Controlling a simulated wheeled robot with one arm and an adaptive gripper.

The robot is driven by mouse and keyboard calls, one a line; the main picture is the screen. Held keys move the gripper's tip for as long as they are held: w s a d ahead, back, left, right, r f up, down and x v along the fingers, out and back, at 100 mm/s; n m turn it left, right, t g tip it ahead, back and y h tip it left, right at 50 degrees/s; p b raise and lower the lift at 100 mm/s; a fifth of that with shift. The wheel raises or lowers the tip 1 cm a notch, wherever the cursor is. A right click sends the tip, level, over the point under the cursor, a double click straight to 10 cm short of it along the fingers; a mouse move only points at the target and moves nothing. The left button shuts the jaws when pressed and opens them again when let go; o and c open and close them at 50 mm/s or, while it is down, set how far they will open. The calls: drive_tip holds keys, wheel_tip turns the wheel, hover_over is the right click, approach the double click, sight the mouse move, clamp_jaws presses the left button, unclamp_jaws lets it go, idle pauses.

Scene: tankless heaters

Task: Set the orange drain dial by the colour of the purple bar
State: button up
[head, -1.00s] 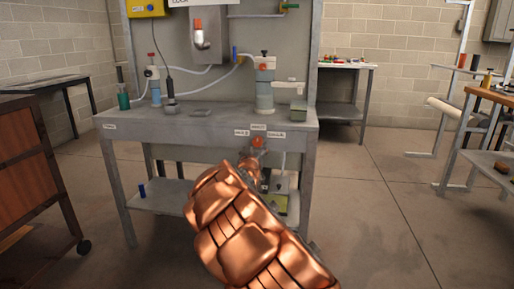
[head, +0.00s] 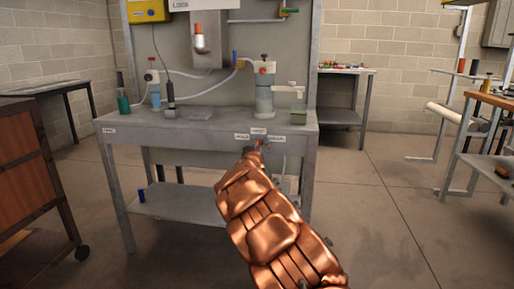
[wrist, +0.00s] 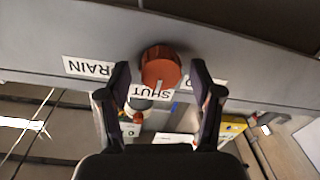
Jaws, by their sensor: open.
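The orange drain dial (wrist: 160,66) is on the bench's front edge. Its pale mark points at the SHUT label (wrist: 151,92), which appears upside down. The DRAIN label (wrist: 88,67) is to the left of the dial and another label (wrist: 190,83), partly hidden, is to its right. My gripper (wrist: 159,67) is open, with a finger on each side of the dial and a gap on both sides. I cannot tell how deep the tips reach. In the head view my gripper (head: 258,147) is at the bench front and mostly hides the dial. I cannot make out a purple bar.
The grey bench (head: 185,135) carries a blue-grey canister (head: 264,92) and several bottles and hoses. A lower shelf (head: 185,206) holds a blue cylinder (head: 141,195). A brown cabinet (head: 35,180) stands at the left. The floor (head: 385,220) to the right is free.

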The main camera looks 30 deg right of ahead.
drive_tip(key=shift+c, duration=0.2)
drive_tip(key=c, duration=1.1)
drive_tip(key=shift+a+m+p, duration=0.1)
drive_tip(key=shift+m+p, duration=0.4)
drive_tip(key=shift+p, duration=0.15)
drive_tip(key=shift+s+d+f+m+h+b, duration=0.1)
drive_tip(key=shift+m+b, duration=0.15)
drive_tip(key=shift+m, duration=1.6)
drive_tip(key=shift+d+m+h+b, duration=0.1)
drive_tip(key=shift+m+b, duration=0.15)
drive_tip(key=shift+m, duration=1.65)
drive_tip(key=shift+s+f+m+h+b, duration=0.1)
drive_tip(key=shift+m+b, duration=0.15)
drive_tip(key=shift+m, duration=1.6)
drive_tip(key=shift+r, duration=0.1)
